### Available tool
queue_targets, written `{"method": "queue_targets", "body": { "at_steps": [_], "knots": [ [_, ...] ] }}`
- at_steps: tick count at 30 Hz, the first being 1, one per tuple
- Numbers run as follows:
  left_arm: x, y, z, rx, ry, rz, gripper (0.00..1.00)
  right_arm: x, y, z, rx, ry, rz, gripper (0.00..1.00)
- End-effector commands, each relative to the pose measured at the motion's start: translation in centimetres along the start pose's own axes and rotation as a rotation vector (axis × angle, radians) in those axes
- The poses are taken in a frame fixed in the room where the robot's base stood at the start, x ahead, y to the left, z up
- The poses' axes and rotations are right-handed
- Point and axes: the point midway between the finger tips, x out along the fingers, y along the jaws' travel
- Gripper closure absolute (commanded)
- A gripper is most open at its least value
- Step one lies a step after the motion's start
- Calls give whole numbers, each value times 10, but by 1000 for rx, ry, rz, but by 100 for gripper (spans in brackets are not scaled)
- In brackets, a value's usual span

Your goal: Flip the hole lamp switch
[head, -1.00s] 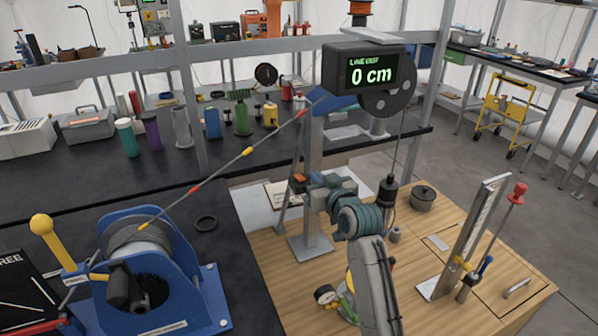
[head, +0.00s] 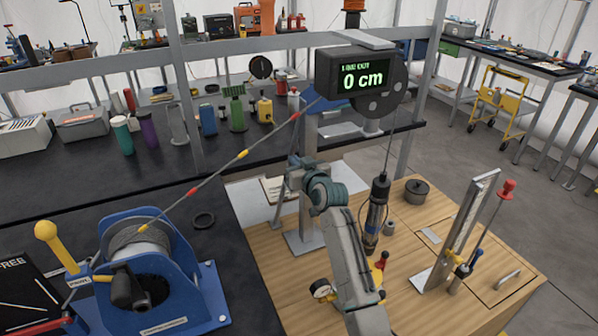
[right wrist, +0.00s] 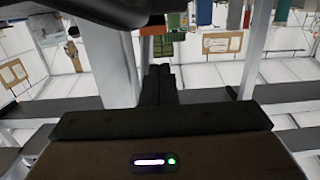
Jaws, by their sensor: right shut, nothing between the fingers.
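A dark cylindrical tool (head: 377,212) hangs on a thin cable below the line-out counter (head: 362,80), which reads 0 cm. It hangs slightly tilted over the wooden bench. I cannot make out a lamp switch. My right gripper (head: 298,163) is at the arm's far end, small and partly hidden by the wrist. In the right wrist view its dark fingers (right wrist: 158,84) are together and empty. My left gripper is not in view.
A blue winch (head: 150,270) with a yellow-knobbed lever stands at the left, its line running up to the right.

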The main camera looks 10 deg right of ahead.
Motion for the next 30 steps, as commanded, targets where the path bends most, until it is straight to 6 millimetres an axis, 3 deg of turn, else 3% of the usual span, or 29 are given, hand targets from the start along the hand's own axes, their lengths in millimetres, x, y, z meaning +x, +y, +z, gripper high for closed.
{"method": "queue_targets", "body": {
  "at_steps": [1, 6, 20, 27, 30],
  "knots": [
    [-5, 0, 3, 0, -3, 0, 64, -5, 0, 12, 0, -11, 1, 100],
    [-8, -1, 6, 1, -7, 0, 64, -11, 1, 27, -1, -7, 1, 100],
    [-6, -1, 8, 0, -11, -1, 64, -12, 0, 34, 0, -4, 1, 100],
    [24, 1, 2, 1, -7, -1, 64, -13, 0, 48, -1, 52, 0, 100],
    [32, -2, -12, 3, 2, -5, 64, -14, 0, 51, 0, 90, 0, 100]
  ]
}}
